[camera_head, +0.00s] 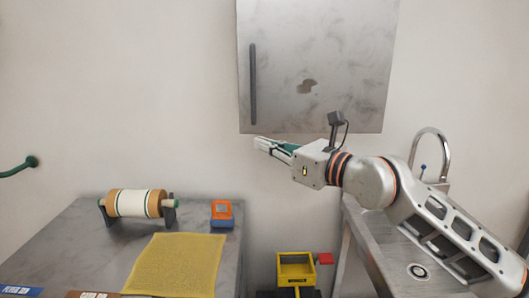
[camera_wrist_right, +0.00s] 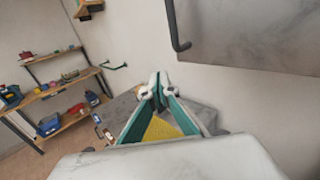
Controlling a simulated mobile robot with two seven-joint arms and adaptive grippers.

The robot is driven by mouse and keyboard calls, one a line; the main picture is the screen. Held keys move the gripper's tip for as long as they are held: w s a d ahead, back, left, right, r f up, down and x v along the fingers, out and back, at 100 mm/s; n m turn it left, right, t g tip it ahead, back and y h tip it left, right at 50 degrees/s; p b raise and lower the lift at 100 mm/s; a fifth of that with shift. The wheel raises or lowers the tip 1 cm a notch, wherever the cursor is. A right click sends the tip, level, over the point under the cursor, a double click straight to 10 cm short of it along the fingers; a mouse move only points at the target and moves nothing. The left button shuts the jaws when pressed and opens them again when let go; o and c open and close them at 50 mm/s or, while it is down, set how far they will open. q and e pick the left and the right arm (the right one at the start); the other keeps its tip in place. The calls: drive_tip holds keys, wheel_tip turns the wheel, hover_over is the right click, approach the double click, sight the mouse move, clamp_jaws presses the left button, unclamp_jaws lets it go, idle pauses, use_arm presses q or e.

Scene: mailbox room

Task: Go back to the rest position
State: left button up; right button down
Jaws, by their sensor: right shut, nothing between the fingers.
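My right gripper (camera_head: 262,144) is in the air in front of the wall, just below the lower left corner of a grey metal cabinet (camera_head: 330,60). Its arm reaches in from the lower right. In the right wrist view the two fingers (camera_wrist_right: 158,88) are together, with nothing between them. My left gripper is in neither view.
A grey table (camera_head: 75,240) at left bears a roll on a stand (camera_head: 135,204), an orange device (camera_head: 222,212) and a yellow mat (camera_head: 178,262). A yellow bin (camera_head: 296,266) stands between the table and the sink counter (camera_head: 400,250). Shelves (camera_wrist_right: 60,105) show in the wrist view.

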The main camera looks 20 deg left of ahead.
drive_tip(key=s+d+f+m+g+y, duration=0.1)
drive_tip(key=s+d+f+m+y, duration=0.2)
drive_tip(key=s, duration=0.4)
drive_tip(key=w+d+f+m+t+h, duration=0.1)
drive_tip(key=d+f+m+t+h, duration=0.45)
drive_tip(key=d+f+m, duration=0.85)
drive_tip(key=w+d+f+m+t+h, duration=0.2)
drive_tip(key=d+f+m+t+h, duration=0.35)
drive_tip(key=d+f+m, duration=0.8)
drive_tip(key=s+d+f+m+g+h, duration=0.2)
drive_tip(key=s+d+f+m, duration=0.2)
drive_tip(key=s+f, duration=0.3)
drive_tip(key=s+d+f+m+g+h, duration=0.2)
drive_tip(key=s+d+f+m, duration=0.2)
drive_tip(key=s+f, duration=0.3)
drive_tip(key=s+d+f+m+g+h, duration=0.1)
drive_tip(key=s+f+m, duration=0.5)
drive_tip(key=f, duration=0.8)
drive_tip(key=s+d+g, duration=0.1)
drive_tip(key=d, duration=0.1)
drive_tip(key=shift+s+d+f+m+h, duration=0.25)
drive_tip(key=shift+s+d+m+h, duration=0.1)
drive_tip(key=shift+d+h, duration=0.05)
